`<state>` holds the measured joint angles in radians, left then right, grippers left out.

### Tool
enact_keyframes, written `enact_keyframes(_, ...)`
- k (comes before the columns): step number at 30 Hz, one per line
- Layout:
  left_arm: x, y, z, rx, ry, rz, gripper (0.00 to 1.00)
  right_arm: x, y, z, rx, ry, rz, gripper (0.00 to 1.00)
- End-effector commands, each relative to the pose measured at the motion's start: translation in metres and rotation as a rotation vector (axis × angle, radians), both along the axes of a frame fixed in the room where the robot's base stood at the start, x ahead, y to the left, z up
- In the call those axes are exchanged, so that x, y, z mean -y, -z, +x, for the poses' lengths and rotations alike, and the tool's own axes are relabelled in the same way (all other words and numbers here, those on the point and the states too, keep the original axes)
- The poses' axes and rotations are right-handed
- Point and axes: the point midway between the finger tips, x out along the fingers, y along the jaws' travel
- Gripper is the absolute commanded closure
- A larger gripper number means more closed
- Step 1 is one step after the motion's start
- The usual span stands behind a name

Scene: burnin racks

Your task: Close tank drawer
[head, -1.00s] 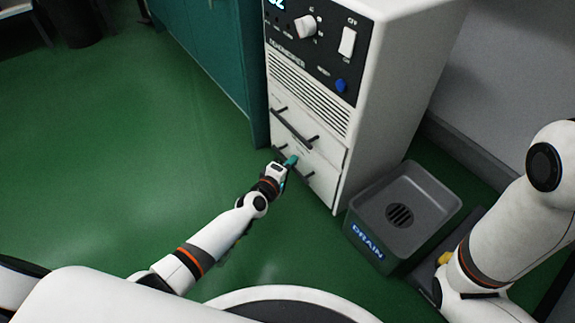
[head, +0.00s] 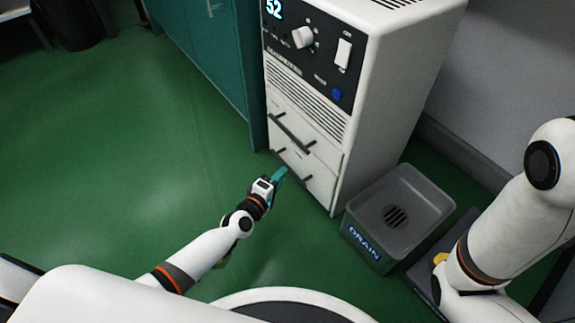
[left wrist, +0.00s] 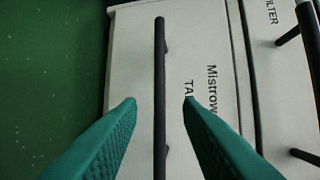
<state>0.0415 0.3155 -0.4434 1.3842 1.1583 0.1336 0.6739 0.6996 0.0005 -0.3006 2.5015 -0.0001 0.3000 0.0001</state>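The tank drawer (head: 318,190) is the lower white front of the tall white machine. It looks flush with the machine in the head view. Its black bar handle (left wrist: 160,85) also shows in the left wrist view, beside the printed letters "TA", partly hidden by a finger. My left gripper (head: 281,174) has teal fingers and is just in front of this drawer. In the left wrist view its fingers are spread, one on each side of the handle, touching nothing that I can see. My right arm is at the right of the head view, with its gripper out of sight.
The filter drawer (head: 311,141) is directly above, with its own black handle. A grey drain basin (head: 417,205) stands on the floor to the right of the machine. A teal cabinet (head: 213,60) stands to the left. The green floor (head: 120,160) at left is clear.

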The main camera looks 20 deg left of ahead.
Motion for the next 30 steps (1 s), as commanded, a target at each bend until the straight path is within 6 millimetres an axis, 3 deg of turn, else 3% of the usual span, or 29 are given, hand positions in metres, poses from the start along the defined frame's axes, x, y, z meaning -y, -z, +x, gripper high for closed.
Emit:
enact_keyframes(3, -0.007, -0.007, -0.026, -0.005, 0.002, 0.003, 0.67, 0.0, -0.014, 0.0, 0.0, 0.0, 0.0, 0.67)
enact_keyframes(10, -0.015, -0.009, -0.054, -0.005, 0.001, 0.002, 0.67, 0.0, -0.023, 0.0, 0.0, 0.0, 0.001, 0.67)
enact_keyframes(30, -0.015, -0.012, -0.058, 0.002, 0.001, 0.004, 0.67, 0.0, -0.025, 0.003, -0.007, 0.0, 0.003, 0.67)
